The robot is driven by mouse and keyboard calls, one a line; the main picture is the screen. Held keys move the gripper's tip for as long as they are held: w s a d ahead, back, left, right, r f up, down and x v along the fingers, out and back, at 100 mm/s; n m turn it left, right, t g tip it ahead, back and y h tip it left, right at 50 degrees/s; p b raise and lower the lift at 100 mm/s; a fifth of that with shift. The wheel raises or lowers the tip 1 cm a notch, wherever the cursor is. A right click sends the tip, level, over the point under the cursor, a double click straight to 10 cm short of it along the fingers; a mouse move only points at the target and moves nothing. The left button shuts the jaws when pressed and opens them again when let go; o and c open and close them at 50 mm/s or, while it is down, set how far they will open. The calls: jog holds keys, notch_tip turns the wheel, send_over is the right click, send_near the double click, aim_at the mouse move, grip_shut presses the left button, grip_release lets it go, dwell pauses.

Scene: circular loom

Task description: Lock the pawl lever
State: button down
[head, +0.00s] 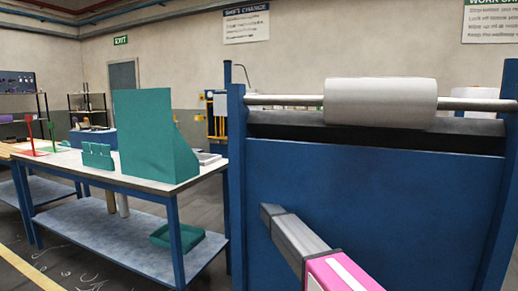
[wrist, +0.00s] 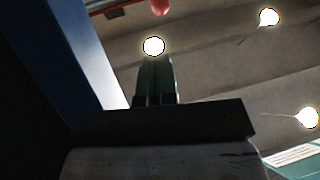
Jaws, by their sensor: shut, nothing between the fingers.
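My gripper (wrist: 156,68) shows in the wrist view, its two dark green fingers together and empty, pointing up the picture. A small red ball (wrist: 160,5), perhaps a knob, is cut off by the top edge of the wrist view, beyond and apart from the fingertips. I cannot tell if it belongs to the pawl lever. No pawl lever can be made out for sure in either view. My gripper is not seen in the head view.
A blue machine frame (head: 375,195) with a white roll (head: 380,102) on a bar fills the right of the head view. A blue surface (wrist: 85,50) is close on the left in the wrist view. A workbench (head: 150,183) with teal items stands left.

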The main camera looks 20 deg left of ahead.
jog(key=x, duration=1.4)
jog(key=shift+r, duration=0.15)
jog(key=shift+w+r+g, duration=0.35)
jog(key=shift+g, duration=0.05)
jog(key=shift+w+d+r+m+g+h, duration=0.1)
jog(key=shift+w+r+m+g+h, duration=0.45)
jog(key=shift+g, duration=0.55)
jog(key=shift+w, duration=0.25)
